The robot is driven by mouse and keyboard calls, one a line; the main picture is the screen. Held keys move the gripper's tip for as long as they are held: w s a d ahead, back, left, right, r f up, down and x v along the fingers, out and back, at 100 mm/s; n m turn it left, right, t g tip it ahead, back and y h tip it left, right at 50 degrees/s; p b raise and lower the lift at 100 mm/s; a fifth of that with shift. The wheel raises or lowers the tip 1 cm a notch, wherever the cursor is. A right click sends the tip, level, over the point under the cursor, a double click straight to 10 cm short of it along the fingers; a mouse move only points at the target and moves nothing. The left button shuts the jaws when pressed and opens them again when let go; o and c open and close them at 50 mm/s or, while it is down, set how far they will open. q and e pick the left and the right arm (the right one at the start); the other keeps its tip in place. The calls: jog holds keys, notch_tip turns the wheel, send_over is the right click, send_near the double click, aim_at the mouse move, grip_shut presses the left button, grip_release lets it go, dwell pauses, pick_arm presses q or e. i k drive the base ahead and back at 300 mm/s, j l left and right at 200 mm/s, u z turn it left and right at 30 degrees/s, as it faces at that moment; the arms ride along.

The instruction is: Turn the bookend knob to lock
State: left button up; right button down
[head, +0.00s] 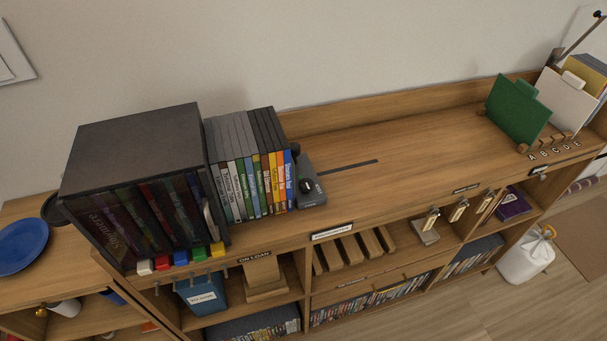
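The grey bookend (313,193) stands on the wooden shelf top against the right end of a row of upright DVD cases (246,172). A small dark knob (306,185) with a light mark sits on its front side; the mark is too small to read. A dark slot (347,167) runs along the shelf top to the right of the bookend. Neither of my grippers shows in the head view.
A dark case (135,137) of discs stands left of the row, with coloured tabs along its front. Green (518,110) and white dividers stand at the far right. The shelf top between is clear. Keys hang below the front edge.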

aim_at(306, 185)
jog(key=l+u, duration=0.15)
jog(key=u, duration=0.15)
jog(key=l+u, duration=0.1)
jog(key=u, duration=0.15)
jog(key=l+u, duration=0.25)
jog(key=l, duration=0.35)
jog(key=l+u, duration=0.25)
jog(key=l, duration=0.35)
jog(key=k+l, duration=0.1)
jog(key=l, duration=0.8)
jog(key=k+l+u, duration=0.1)
jog(key=l, duration=0.35)
jog(key=k+l, duration=0.15)
jog(key=l, duration=0.3)
jog(key=k+l, duration=0.1)
jog(key=l, duration=0.4)
jog(key=k+l+u, duration=0.1)
jog(key=l, duration=0.35)
